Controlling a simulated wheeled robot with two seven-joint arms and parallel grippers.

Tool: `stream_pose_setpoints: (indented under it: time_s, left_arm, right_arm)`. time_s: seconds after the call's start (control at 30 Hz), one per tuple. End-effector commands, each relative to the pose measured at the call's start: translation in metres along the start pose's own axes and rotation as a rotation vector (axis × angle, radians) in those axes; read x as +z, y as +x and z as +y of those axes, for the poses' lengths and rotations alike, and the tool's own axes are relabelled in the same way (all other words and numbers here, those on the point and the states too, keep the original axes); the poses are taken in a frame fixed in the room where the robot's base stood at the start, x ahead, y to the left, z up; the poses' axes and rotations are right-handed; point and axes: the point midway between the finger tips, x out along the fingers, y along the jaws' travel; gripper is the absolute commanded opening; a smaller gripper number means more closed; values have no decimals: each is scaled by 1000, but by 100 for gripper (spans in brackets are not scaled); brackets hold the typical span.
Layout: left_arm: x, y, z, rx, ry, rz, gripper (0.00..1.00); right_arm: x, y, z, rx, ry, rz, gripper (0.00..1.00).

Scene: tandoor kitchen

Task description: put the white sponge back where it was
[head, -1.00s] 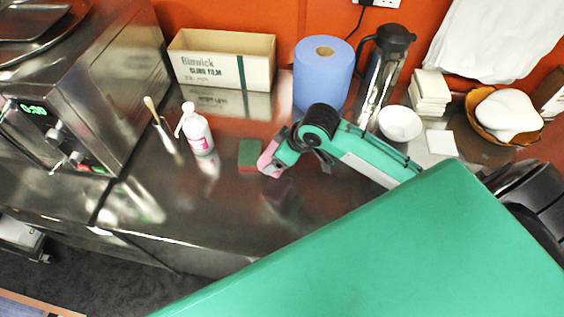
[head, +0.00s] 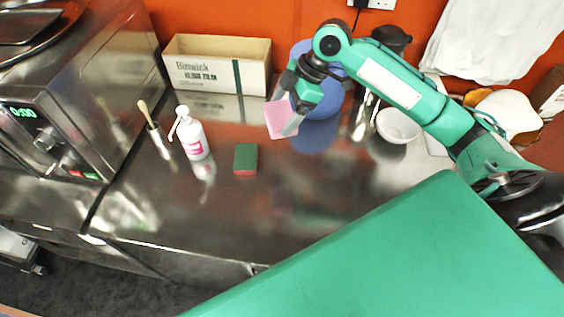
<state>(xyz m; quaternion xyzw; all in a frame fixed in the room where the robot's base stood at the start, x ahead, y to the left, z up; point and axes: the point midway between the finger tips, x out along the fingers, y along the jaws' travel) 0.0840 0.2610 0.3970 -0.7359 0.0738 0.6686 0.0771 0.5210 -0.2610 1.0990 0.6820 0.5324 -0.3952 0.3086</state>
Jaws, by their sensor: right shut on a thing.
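My right gripper (head: 290,114) is shut on a flat pink sponge-like piece (head: 278,119) and holds it above the steel counter, in front of the blue paper roll. A green sponge with a red underside (head: 245,158) lies on the counter to the left of and nearer than the gripper. I see no plainly white sponge in the head view. My left gripper is not in view.
An open carton (head: 216,70) stands behind. A white bowl (head: 397,126) is at right. The front middle of the counter (head: 200,217) is clear.

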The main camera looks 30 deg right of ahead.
Motion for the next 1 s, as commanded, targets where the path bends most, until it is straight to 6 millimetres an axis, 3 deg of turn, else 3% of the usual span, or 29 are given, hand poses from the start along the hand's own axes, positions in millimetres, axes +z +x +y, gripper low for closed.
stream_pose_setpoints:
  time_s: [0.5, 0.77, 1.0]
  left_arm:
    - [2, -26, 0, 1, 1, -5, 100]
    - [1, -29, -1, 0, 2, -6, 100]
    - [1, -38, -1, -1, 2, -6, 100]
  right_arm:
    - [63, 110, -2, -3, 5, -1, 64]
    - [74, 129, -1, -1, 4, -1, 64]
    - [90, 158, -2, -2, 6, -1, 64]
